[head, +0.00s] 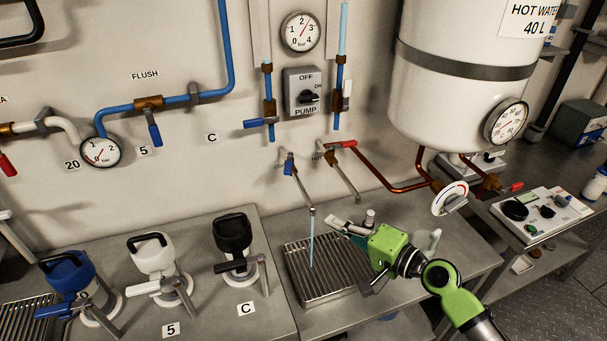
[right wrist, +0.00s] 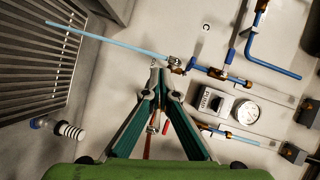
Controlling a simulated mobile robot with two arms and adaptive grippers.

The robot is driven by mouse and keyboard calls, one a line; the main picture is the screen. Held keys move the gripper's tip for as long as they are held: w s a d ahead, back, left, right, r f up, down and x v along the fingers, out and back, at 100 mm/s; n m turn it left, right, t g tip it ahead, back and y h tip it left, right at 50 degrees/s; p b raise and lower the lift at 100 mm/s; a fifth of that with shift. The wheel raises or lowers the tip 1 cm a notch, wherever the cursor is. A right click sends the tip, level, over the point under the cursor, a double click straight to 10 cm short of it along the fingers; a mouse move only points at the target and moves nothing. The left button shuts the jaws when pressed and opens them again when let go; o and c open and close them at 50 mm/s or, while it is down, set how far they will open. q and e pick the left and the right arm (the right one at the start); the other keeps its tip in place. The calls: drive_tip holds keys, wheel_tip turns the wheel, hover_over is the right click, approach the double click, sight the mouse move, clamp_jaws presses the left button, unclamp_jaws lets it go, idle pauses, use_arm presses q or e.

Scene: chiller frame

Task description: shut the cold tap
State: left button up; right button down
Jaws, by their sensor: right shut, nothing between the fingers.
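The cold tap (head: 290,168) is on the wall above the sink grate, with a small blue lever and a thin angled spout. A pale blue stream of water (head: 311,243) falls from its spout tip onto the grate. The stream also shows in the right wrist view (right wrist: 110,40). My right gripper (head: 333,224) is shut and empty, below and to the right of the spout in the picture. Its closed fingertips (right wrist: 158,68) show near the spout end in the right wrist view; I cannot tell whether they touch it. My left gripper is not in view.
The hot tap (head: 328,158) is just right of the cold tap. A slotted drain grate (head: 325,285) lies below. A pump switch (head: 303,92) is above, and a white water heater (head: 455,100) hangs at upper right. Several lidded vessels stand on the left bench.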

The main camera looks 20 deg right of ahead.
drive_tip(key=w+d+r+m+t, duration=0.2)
drive_tip(key=w+d+r+m, duration=0.15)
drive_tip(key=r, duration=0.25)
drive_tip(key=p, duration=0.3)
approach(289, 163)
drive_tip(key=w+d, duration=0.2)
drive_tip(key=w, duration=0.1)
drive_tip(key=a, duration=0.1)
drive_tip(key=w+a+p, duration=0.1)
drive_tip(key=a+p, duration=0.1)
drive_tip(key=a, duration=0.1)
drive_tip(key=shift+w+f, duration=0.15)
drive_tip(key=shift+f, duration=0.15)
